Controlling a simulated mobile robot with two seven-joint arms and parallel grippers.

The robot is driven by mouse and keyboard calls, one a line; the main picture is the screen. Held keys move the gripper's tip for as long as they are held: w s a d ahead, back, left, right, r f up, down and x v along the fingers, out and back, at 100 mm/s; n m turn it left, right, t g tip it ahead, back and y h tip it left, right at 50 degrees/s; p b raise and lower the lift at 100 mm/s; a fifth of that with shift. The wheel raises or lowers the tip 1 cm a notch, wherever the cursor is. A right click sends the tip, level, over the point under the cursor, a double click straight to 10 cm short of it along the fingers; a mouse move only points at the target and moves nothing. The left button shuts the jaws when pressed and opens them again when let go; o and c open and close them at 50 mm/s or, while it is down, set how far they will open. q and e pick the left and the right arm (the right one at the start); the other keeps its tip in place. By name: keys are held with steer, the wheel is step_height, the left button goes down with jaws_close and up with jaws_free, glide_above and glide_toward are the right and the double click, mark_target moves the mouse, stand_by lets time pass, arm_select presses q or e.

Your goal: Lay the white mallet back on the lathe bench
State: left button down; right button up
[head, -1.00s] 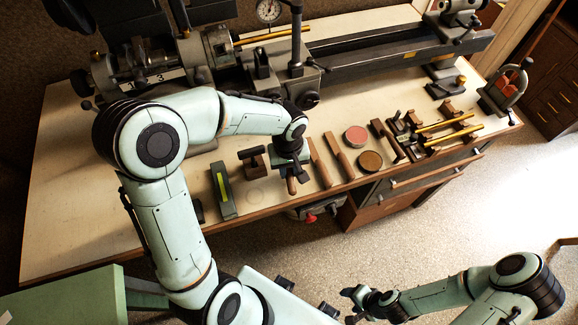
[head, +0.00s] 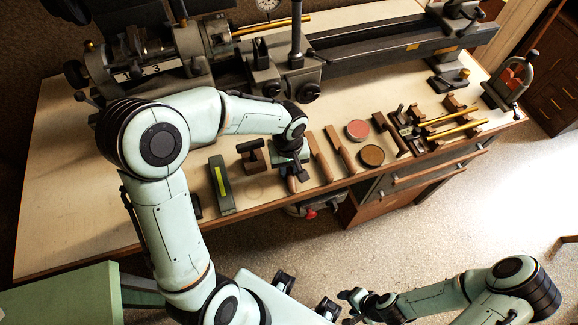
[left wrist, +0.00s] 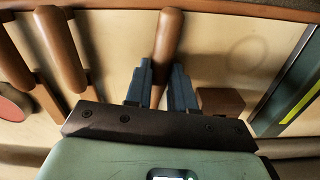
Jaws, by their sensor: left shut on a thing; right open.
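My left gripper (head: 290,158) is low over the front part of the lathe bench (head: 85,190). It is shut on the wooden handle of the mallet (head: 292,184). In the left wrist view the brown handle (left wrist: 167,35) runs between the two fingers (left wrist: 163,82), its rounded end toward the bench's front edge. The mallet's white head is hidden under the gripper and wrist. The handle lies close to the bench top; I cannot tell whether it touches. My right gripper (head: 350,303) is open and empty, away from the bench over the floor.
Two wooden-handled tools (head: 341,150) lie right of the held mallet, near a red disc (head: 358,130) and a brown disc (head: 372,155). A small brown-topped block (head: 250,155) and a green box with a yellow strip (head: 221,184) stand left. The lathe (head: 390,48) fills the back.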

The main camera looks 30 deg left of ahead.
arm_select(q)
steer(key=shift+f, duration=0.1)
arm_select(e)
steer(key=shift+s+f, duration=0.1)
steer(key=shift+f, duration=0.05)
arm_select(q)
steer(key=c, duration=0.9)
jaws_free()
step_height(320, 180, up, 13)
steer(key=shift+w+a+r+p, duration=0.1)
steer(key=shift+r+p, duration=0.1)
steer(key=shift+p, duration=0.4)
arm_select(e)
steer(key=shift+w+r, duration=0.55)
steer(key=shift+r, duration=0.3)
